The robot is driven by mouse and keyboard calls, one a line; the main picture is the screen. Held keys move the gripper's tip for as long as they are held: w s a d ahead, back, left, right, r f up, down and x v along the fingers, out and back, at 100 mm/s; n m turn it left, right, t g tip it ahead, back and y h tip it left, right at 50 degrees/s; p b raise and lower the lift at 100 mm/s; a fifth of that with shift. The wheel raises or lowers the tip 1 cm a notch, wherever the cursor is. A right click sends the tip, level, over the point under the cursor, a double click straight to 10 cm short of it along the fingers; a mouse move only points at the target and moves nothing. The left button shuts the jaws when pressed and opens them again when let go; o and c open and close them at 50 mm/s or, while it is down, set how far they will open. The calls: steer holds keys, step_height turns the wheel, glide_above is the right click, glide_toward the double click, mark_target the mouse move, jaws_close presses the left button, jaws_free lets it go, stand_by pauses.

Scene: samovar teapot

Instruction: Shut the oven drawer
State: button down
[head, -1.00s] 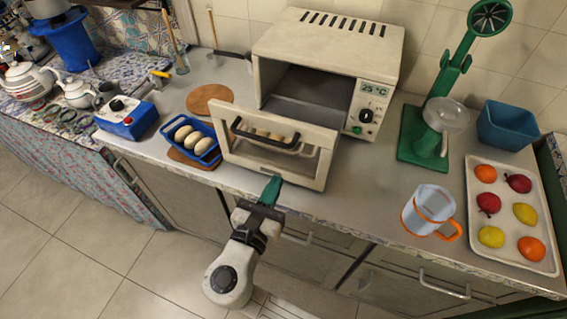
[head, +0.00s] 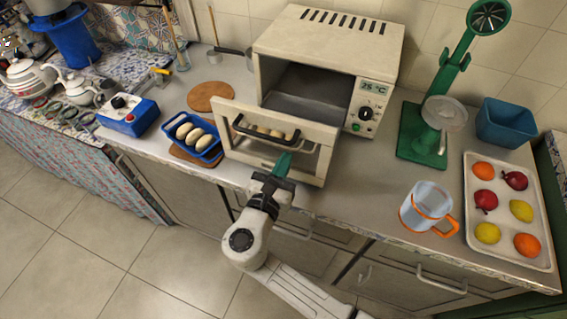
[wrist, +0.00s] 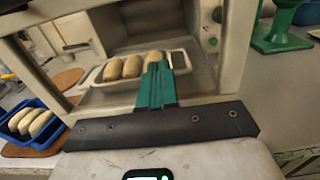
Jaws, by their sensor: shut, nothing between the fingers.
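The white oven (head: 327,45) stands on the counter against the wall. Its drawer (head: 250,151) is pulled out toward me, with a black handle (head: 262,133) across its front panel. Pale rolls on a tray show through the front's window, also in the wrist view (wrist: 132,68). My gripper (head: 282,166), with green fingers, is shut and empty. It is in front of the lower middle of the drawer front, below the handle. In the wrist view the fingers (wrist: 157,85) overlap the window and hide part of the tray. I cannot tell whether they touch the panel.
A blue basket of rolls (head: 186,140) sits just left of the drawer, on a wooden board. A blue-and-white device (head: 127,115) is farther left. A glass mug (head: 427,205), green press (head: 420,135) and fruit tray (head: 467,232) stand right. Counter between drawer and mug is clear.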

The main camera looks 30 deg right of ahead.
steer(key=b+x, duration=0.3)
steer(key=x, duration=1.6)
steer(key=shift+w+d+f, duration=0.1)
steer(key=shift+w+d, duration=0.05)
steer(key=shift+d, duration=0.15)
steer(key=shift+w+d, duration=0.15)
steer(key=shift+d, duration=0.1)
steer(key=shift+w, duration=0.1)
steer(key=shift+d+r, duration=0.15)
steer(key=shift+r, duration=0.1)
